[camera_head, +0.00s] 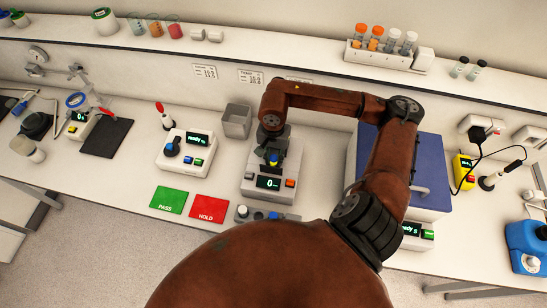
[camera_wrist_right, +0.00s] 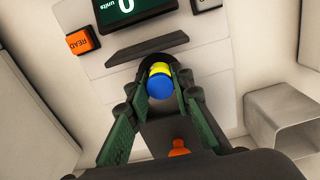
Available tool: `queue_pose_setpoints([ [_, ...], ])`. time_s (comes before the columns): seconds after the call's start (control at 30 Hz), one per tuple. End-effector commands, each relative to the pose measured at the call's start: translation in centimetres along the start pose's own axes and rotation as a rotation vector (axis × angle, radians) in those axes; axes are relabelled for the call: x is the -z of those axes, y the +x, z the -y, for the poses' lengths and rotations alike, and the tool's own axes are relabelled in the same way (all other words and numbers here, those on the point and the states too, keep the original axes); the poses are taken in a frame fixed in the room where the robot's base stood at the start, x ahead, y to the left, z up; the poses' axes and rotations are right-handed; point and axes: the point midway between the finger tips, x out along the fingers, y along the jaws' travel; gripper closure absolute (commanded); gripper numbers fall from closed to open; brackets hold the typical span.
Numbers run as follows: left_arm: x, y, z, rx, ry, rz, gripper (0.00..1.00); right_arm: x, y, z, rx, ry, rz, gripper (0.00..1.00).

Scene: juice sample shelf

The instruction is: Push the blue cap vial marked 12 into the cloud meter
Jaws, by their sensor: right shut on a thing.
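The vial (camera_wrist_right: 160,83) shows its blue cap and a yellow band in the right wrist view; its blue top also shows in the head view (camera_head: 273,157). The number 12 cannot be read and its lower part is hidden. My right gripper (camera_wrist_right: 161,75) is shut on it, green-padded fingers on either side. The cloud meter (camera_head: 259,194) is a pale box with a display reading 0 and an orange READ button. The vial is at the meter's dark round opening; how deep it sits I cannot tell. My left gripper is not in view.
A pale instrument with a dark blue knob (camera_head: 172,150) stands to the left. Green PASS (camera_head: 169,200) and red HOLD (camera_head: 209,208) mats lie in front. A grey open bin (camera_head: 237,121) is behind left, a large blue-lidded box (camera_head: 368,152) to the right.

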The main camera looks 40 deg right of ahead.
Motion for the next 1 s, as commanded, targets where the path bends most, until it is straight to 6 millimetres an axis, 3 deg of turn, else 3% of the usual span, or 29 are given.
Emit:
queue_pose_setpoints([
  [0.2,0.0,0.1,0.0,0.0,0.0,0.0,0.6,0.0,0.1,0.0,0.0,0.0,0.0,1.0],
  [0.23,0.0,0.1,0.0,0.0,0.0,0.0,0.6,0.0,0.1,0.0,0.0,0.0,0.0,0.79],
  [0.5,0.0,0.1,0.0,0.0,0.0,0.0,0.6,0.0,0.1,0.0,0.0,0.0,0.0,0.6],
  [0.83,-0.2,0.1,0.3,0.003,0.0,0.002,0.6,0.0,-0.1,0.0,0.0,0.0,0.0,0.59],
  [1.0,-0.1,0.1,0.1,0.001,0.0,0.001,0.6,0.1,-2.1,0.1,0.002,0.0,-0.003,0.59],
])
